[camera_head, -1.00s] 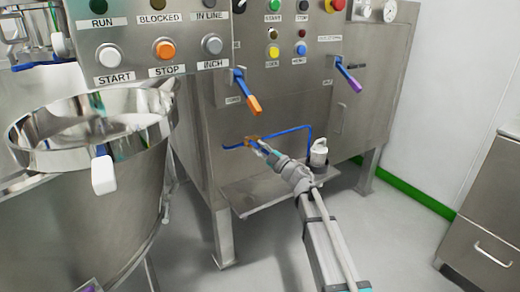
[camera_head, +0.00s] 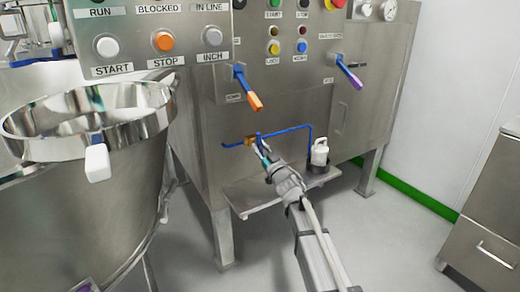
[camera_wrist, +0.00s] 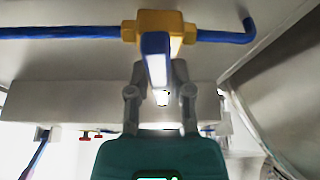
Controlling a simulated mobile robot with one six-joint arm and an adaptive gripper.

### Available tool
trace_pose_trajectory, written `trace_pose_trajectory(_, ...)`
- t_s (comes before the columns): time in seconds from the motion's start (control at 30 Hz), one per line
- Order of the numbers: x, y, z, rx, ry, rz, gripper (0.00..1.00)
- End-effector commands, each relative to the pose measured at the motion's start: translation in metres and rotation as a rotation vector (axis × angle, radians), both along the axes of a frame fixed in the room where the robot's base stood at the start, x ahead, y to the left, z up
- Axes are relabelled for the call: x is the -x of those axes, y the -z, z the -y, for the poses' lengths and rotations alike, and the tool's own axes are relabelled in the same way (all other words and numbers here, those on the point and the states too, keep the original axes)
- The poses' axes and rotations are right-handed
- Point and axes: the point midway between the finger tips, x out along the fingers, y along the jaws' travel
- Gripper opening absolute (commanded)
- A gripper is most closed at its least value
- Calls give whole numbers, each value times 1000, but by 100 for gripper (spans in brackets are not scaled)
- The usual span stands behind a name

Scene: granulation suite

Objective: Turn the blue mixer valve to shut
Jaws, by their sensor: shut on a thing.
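The mixer valve has a brass-yellow body (camera_wrist: 160,22) set in a blue pipe (camera_wrist: 60,32), with a blue lever (camera_wrist: 154,44) that points out toward the wrist camera. In the head view the small brass valve body (camera_head: 250,141) sits low on the front of the steel cabinet. My gripper (camera_wrist: 157,82) is shut on the blue lever, with one finger on each side of it. In the head view my gripper (camera_head: 263,152) reaches up to the valve from below right and hides part of the lever.
Above the valve, an orange-tipped blue handle (camera_head: 247,88) and a purple-tipped one (camera_head: 348,73) stick out of the cabinet. A white bottle (camera_head: 320,152) stands right of the valve, by a steel shelf (camera_head: 245,199). A large steel bowl (camera_head: 75,205) is at left. Floor at front right is clear.

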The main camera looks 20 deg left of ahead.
Motion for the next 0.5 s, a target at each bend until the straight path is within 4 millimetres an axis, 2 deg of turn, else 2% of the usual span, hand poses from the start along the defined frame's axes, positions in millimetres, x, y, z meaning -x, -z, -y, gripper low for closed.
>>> trace_pose_trajectory(0.2,0,0,-1,-66,-1,-83,0)
trace_pose_trajectory(0.5,0,0,-1,-91,-1,-114,0)
